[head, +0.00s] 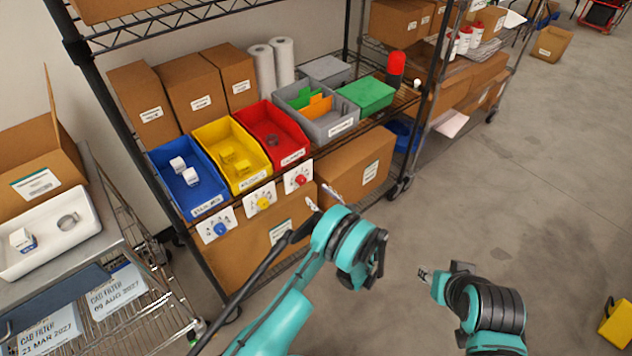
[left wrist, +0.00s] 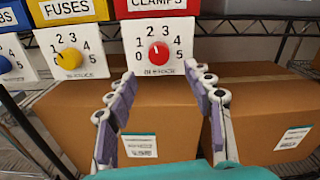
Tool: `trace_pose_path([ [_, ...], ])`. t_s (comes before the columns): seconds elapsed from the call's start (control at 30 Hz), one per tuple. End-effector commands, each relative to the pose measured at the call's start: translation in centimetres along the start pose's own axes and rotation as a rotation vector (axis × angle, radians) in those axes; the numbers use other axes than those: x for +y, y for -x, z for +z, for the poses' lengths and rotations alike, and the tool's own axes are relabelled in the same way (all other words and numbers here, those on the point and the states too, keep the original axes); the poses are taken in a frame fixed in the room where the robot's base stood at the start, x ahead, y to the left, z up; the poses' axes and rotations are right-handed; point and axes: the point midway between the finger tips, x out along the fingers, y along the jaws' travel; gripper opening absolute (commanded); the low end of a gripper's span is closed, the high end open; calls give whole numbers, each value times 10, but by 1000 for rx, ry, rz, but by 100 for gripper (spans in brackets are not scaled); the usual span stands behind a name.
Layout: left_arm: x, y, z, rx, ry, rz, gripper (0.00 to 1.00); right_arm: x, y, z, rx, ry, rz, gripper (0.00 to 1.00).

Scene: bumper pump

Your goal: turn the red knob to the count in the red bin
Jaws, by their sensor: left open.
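The red knob (head: 300,180) is on a white dial card below the red bin (head: 287,124). In the left wrist view the red knob (left wrist: 158,54) sits amid the numbers 0 to 5; its exact setting is too small to read surely. The red bin, labelled CLAMPS, holds at least one grey ring clamp (head: 272,140); its far inside is hard to see. My left gripper (head: 322,197) is open and faces the dial, with its fingertips (left wrist: 160,72) apart, low on either side of the knob and not visibly touching it. My right gripper (head: 425,275) is out over the floor.
The yellow bin (head: 215,134) and blue bin (head: 163,155) stand left of the red bin, with a yellow knob (head: 263,203) and blue knob (head: 220,229) below. A grey bin (head: 324,139) stands right. Cardboard boxes (head: 365,150) fill the shelf beneath. The right-hand floor is mostly clear.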

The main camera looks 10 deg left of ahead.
Motion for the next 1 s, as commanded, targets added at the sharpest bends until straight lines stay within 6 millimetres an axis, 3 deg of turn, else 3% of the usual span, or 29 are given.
trace_pose_path([
  [0.4, 1, -63, -2, 2, 2, 3, 52, 0, -17, 12, 0, 0, 0, 40],
  [0.8, 0, -74, 0, 2, 3, 0, 52, 0, -18, 13, 0, 0, 0, 40],
  [0.87, 0, -74, 0, 3, 3, 0, 39, 0, -18, 13, 0, 0, 0, 40],
  [1.0, 0, -74, 0, 3, 3, 1, 2, 0, -18, 13, 0, 0, 0, 40],
])
